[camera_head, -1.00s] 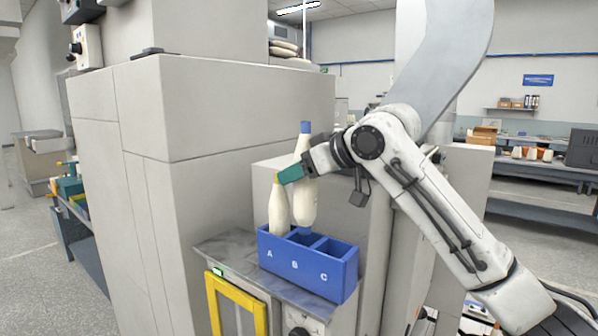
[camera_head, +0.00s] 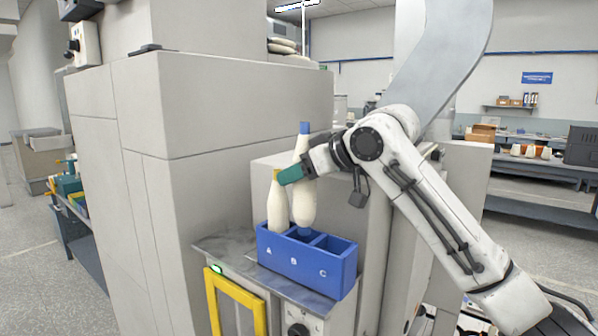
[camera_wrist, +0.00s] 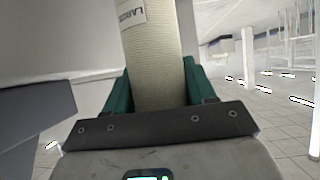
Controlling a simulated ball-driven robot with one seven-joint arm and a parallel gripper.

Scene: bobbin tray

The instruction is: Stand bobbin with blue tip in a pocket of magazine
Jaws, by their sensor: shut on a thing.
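The bobbin with the blue tip (camera_head: 304,190) is cream, nearly upright and leaning slightly, tip up. My gripper (camera_head: 292,174), with green fingers, is shut on its upper part. The bobbin also shows between the fingers in the wrist view (camera_wrist: 153,65). The magazine (camera_head: 300,268) is a blue block with pockets marked A, B and C, on a grey ledge. The bobbin's lower end is over pocket B, close to the rim; I cannot tell whether it has entered. Pocket C (camera_head: 333,243) looks empty.
A cream bobbin with a yellow tip (camera_head: 277,205) stands in pocket A, close beside the held bobbin and partly behind my fingers. A tall grey cabinet (camera_head: 215,130) rises to the left and behind. A yellow frame (camera_head: 236,308) is below the ledge.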

